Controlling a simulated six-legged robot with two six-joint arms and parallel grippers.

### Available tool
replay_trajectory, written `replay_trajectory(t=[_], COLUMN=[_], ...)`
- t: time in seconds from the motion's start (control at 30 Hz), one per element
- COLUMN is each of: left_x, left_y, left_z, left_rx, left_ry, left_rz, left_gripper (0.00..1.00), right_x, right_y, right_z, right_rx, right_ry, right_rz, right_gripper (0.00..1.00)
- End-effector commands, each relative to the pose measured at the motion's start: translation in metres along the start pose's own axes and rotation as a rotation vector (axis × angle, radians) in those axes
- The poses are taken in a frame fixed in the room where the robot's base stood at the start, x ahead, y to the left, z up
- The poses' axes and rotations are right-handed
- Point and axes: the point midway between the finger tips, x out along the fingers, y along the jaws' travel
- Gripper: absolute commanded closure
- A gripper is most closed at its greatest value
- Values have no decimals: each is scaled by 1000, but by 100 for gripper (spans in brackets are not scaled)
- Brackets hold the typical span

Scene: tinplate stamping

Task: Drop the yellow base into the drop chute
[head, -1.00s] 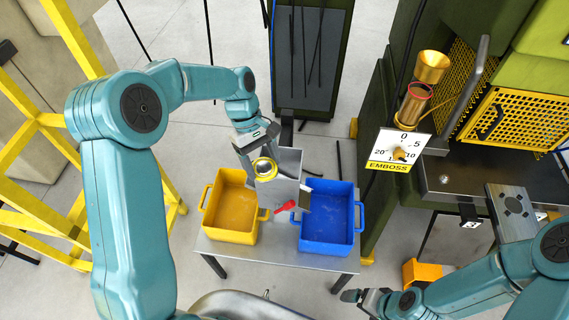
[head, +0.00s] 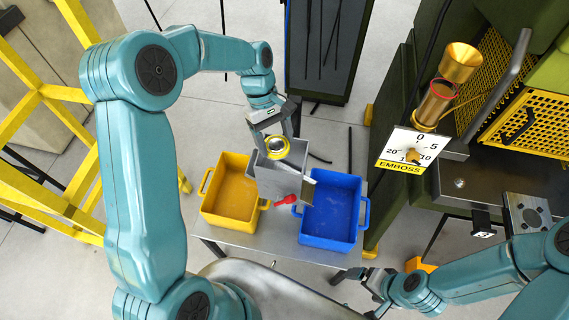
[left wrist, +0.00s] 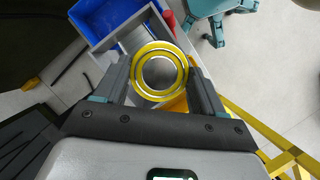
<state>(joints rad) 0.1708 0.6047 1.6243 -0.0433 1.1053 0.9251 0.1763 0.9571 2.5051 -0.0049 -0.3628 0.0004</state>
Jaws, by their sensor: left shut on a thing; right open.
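The yellow base (head: 277,147) is a round piece with a yellow rim and a silvery middle. My left gripper (head: 273,142) is shut on it and holds it over the top of the grey drop chute (head: 290,157). In the left wrist view the base (left wrist: 159,69) sits between the two fingers, and part of the chute (left wrist: 120,25) shows behind it. I cannot tell how high the base is above the chute. My right gripper (head: 372,290) is open and empty at the bottom, right of the table.
A yellow bin (head: 230,190) stands left of the chute and a blue bin (head: 332,207) right of it, on a metal table (head: 280,245). A red lever (head: 285,201) is at the chute's front. The press with an EMBOSS dial (head: 408,150) stands at the right.

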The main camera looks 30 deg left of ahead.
Motion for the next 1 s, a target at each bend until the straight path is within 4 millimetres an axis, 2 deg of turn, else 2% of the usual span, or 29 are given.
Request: replay_trajectory(t=[0.03, 0.2, 0.53, 0.57, 0.6, 0.63, 1.0], left_x=[12, 29, 31, 31, 31, 31, 25], left_y=[0, 1, 3, 3, 4, 4, 4], left_z=[-5, -12, -14, -14, -14, -14, -14], left_rx=[0, 0, 1, 1, 1, 1, 1], left_ry=[0, 0, 0, 0, 0, 0, 1], left_rz=[-1, 0, 0, 0, 0, 0, 1], left_gripper=[59, 59, 59, 21, 8, 1, 1], right_x=[11, 24, 24, 24, 24, 24, 25], right_y=[4, 8, 9, 9, 9, 9, 9], right_z=[0, 0, -1, -1, -1, -1, -1], right_rx=[0, 0, 0, 0, 0, 0, 0], right_ry=[0, 0, 0, 0, 0, 0, 0], right_rz=[0, 0, 0, 0, 0, 0, 0], right_gripper=[6, 6, 6, 6, 6, 6, 6])
